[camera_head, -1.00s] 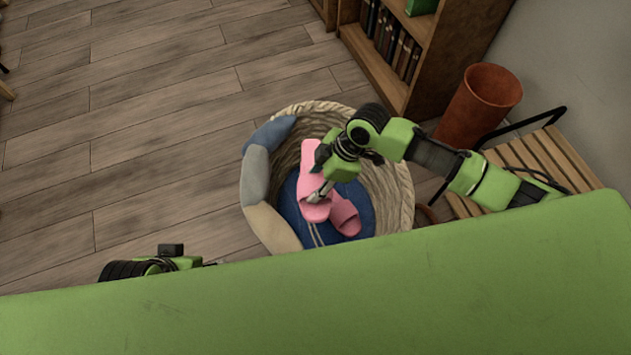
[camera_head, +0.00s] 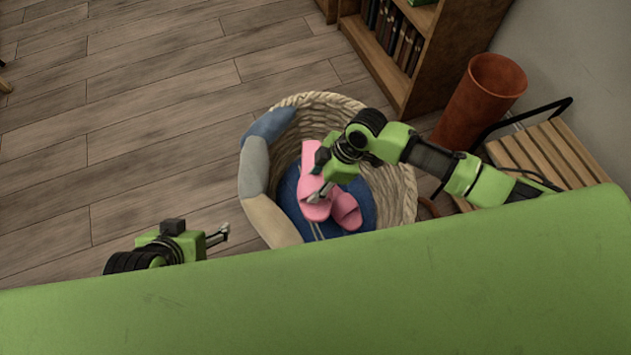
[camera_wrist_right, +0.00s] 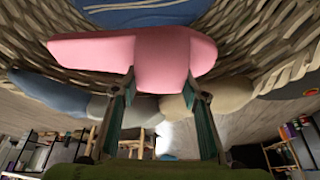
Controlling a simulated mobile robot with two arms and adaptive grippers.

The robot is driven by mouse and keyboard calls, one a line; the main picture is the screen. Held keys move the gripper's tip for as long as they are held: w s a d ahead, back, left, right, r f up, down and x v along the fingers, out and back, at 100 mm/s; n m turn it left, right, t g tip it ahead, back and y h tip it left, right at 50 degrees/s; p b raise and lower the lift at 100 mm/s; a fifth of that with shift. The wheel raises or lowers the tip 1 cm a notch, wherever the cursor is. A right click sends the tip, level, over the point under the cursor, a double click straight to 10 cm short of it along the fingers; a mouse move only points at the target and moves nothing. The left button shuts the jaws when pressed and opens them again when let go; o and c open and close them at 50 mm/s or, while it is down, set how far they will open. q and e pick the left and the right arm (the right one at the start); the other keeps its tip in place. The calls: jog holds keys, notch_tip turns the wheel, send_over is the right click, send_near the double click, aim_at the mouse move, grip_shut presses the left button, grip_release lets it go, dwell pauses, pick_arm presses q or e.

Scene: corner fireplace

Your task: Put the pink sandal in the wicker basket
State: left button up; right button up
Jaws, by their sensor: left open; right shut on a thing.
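The wicker basket (camera_head: 398,190) stands on the floor in the middle of the head view. My right gripper (camera_head: 319,194) is inside its opening, shut on the pink sandal (camera_head: 312,157). The sandal is over the blue cloth or cushion (camera_head: 361,193) in the basket; I cannot tell whether it touches it. A pink piece lies to the right of the long sole; I cannot tell if it is a second sandal. In the right wrist view, the sandal (camera_wrist_right: 90,52) spans the gripper's two fingers (camera_wrist_right: 160,82). My left gripper (camera_head: 221,235) is open and empty, left of the basket.
Grey and beige padded shapes (camera_head: 256,165) line the basket's left side. A terracotta pot (camera_head: 481,98) and a slatted wooden seat (camera_head: 550,155) stand to the right. A bookshelf (camera_head: 432,55) is behind. The wooden floor (camera_head: 150,120) at left is clear.

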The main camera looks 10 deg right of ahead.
jog(key=o, duration=1.2)
jog(key=shift+o, duration=0.2)
jog(key=v, duration=1.2)
jog(key=shift+a, duration=0.1)
